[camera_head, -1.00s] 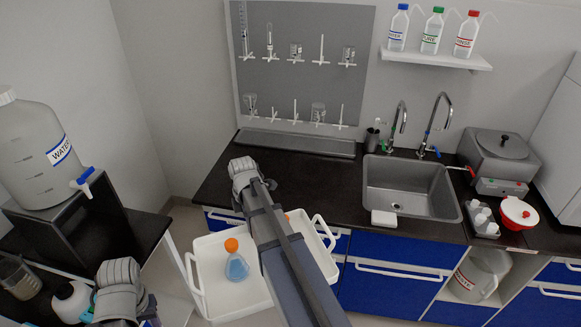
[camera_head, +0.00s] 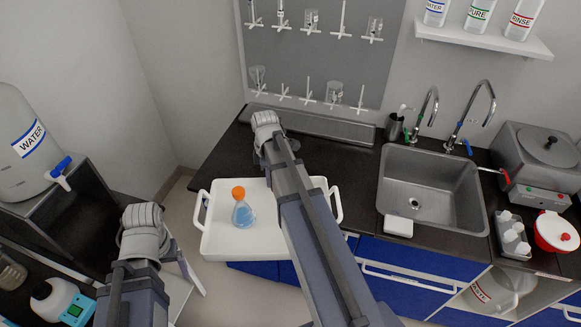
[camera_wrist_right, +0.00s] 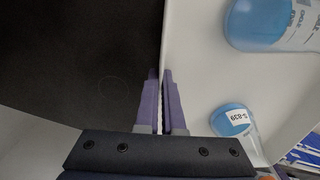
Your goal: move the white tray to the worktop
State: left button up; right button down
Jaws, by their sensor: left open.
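The white tray (camera_head: 222,246) is low-walled with a loop handle at each side. In the head view it overlaps the front edge of the black worktop (camera_head: 222,160) at its left end. A flask of blue liquid with an orange cap (camera_head: 242,214) stands in it. The right wrist view shows two blue-filled flasks (camera_wrist_right: 268,28) (camera_wrist_right: 232,122) in the tray. My right gripper (camera_wrist_right: 161,102) has its fingers close together on the tray's wall; in the head view my right arm covers part of the tray. My left gripper (camera_head: 142,218) is open and empty, left of the tray.
The sink (camera_head: 430,185) is set into the worktop to the right, with a white block (camera_head: 398,226) at its front edge. A pegboard (camera_head: 320,60) with glassware and a grey ledge (camera_head: 315,125) stand behind. A water carboy (camera_head: 25,145) is on the left bench.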

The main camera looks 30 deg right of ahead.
jog(key=d+n, duration=0.1)
jog(key=n, duration=0.9)
jog(key=d+n, duration=0.1)
jog(key=n, duration=1)
jog(key=w+d+n, duration=0.1)
jog(key=n, duration=1)
jog(key=shift+w+r, duration=0.1)
jog(key=shift+r, duration=0.05)
notch_tip(320, 180, down, 10)
jog(key=b, duration=0.9)
jog(key=shift+b, duration=0.4)
jog(key=shift+a, duration=0.1)
